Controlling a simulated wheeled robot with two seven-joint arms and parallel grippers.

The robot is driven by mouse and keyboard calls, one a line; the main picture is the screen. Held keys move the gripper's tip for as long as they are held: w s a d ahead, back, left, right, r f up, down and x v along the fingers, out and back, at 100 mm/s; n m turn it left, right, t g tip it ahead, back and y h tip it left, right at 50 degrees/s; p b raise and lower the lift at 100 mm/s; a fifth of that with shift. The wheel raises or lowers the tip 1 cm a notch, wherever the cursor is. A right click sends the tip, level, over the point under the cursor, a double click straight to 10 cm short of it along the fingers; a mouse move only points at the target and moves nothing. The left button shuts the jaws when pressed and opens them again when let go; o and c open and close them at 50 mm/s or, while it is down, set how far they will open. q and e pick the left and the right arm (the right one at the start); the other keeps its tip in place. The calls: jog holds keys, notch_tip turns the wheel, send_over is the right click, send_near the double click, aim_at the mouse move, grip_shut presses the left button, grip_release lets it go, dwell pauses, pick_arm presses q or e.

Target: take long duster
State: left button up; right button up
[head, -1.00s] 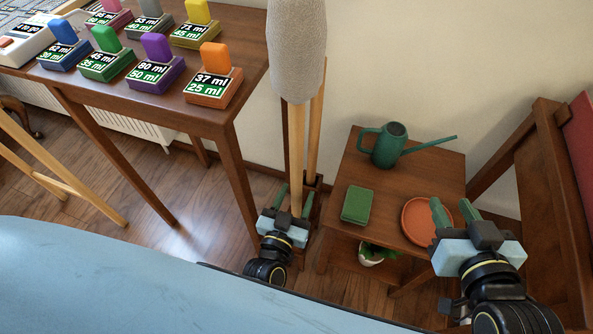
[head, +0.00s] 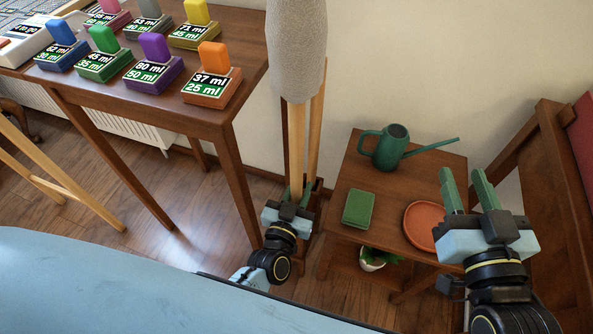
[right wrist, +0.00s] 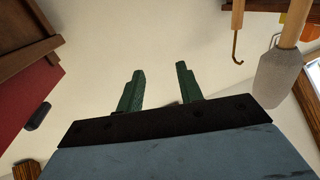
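The long duster has a fuzzy grey head (head: 297,50) and a pale wooden handle (head: 297,140). It stands upright between the tall table and the low shelf table. Its grey head also shows in the right wrist view (right wrist: 277,82). My left gripper (head: 297,190) is at the lower part of the handle, with its green fingers apart on either side of it; whether they touch it is hard to tell. My right gripper (head: 468,190) is open and empty, in front of the low table's right side. Its spread fingers show in the right wrist view (right wrist: 160,88).
Another wooden stick (head: 316,125) stands close behind the handle. The tall table (head: 150,108) with several coloured stamp-like blocks is at the left. The low table (head: 385,190) holds a green watering can (head: 390,150), a green box (head: 358,208) and an orange saucer (head: 420,225). A wooden chair (head: 530,150) stands right.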

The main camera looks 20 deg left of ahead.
pick_arm(q)
grip_shut()
